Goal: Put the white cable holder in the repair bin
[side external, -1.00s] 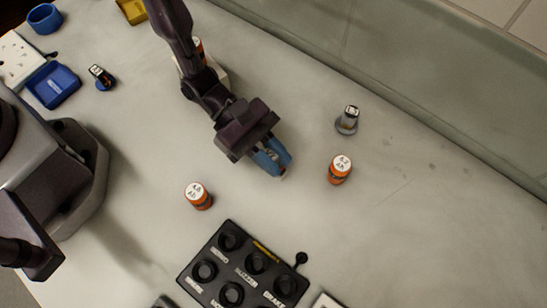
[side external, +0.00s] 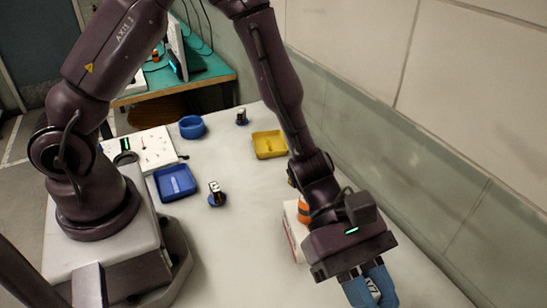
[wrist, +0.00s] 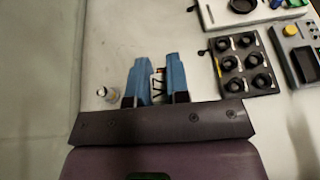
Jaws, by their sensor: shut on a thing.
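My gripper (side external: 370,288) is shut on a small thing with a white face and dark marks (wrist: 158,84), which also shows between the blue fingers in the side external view. The fingers hide much of it, so I cannot tell for certain that it is the white cable holder. In the wrist view, a small pale grey-white piece (wrist: 109,95) stands just left of the fingers, apart from them. A blue tray (side external: 163,190) and a yellow tray (side external: 269,145) lie farther back on the bench. I cannot read which is the repair bin.
An orange canister (side external: 303,212) stands beside my forearm. A black panel of round sockets (wrist: 245,65) lies right of my gripper. A wall borders the bench.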

